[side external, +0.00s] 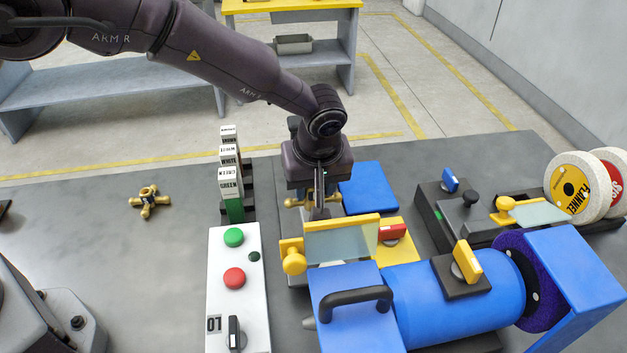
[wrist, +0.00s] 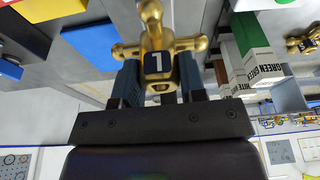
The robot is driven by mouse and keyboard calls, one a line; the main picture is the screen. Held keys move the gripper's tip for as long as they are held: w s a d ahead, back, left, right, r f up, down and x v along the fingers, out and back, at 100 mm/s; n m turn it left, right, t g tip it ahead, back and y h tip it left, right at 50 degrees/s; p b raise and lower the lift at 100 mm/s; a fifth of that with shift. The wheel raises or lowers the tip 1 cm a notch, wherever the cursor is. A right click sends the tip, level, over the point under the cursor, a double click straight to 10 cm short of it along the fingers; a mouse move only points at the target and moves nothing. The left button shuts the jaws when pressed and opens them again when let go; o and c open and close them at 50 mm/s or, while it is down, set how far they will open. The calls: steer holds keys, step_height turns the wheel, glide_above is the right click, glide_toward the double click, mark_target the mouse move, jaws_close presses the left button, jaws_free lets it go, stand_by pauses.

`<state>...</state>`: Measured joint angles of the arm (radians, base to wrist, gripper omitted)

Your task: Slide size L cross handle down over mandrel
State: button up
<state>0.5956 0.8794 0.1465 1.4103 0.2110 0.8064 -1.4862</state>
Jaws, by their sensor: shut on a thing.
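A brass cross handle (wrist: 158,42) with a dark tag bearing a white mark is held between my gripper's fingers (wrist: 160,84) in the wrist view. In the side external view my gripper (side external: 318,205) points down, and part of the held handle (side external: 296,202) shows beside the fingers. It is behind the clear yellow-framed guard of the blue machine. A second brass cross handle (side external: 148,202) lies on the bench to the left, apart from my gripper. I cannot make out the mandrel for certain; the gripper and guard may hide it.
The blue machine (side external: 410,300) with its clear guard (side external: 342,240) stands close in front of my gripper. A white button box (side external: 236,300) and labelled upright blocks (side external: 230,180) stand to the left. A blue block (side external: 368,187) is close on the right. Bench around the loose handle is clear.

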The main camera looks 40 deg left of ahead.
steer(key=shift+f, duration=0.2)
steer(key=shift+f, duration=0.65)
steer(key=shift+f, duration=0.45)
stand_by(0.6)
steer(key=shift+f, duration=0.25)
steer(key=o, duration=1.4)
steer(key=shift+f, duration=0.1)
steer(key=shift+c, duration=0.2)
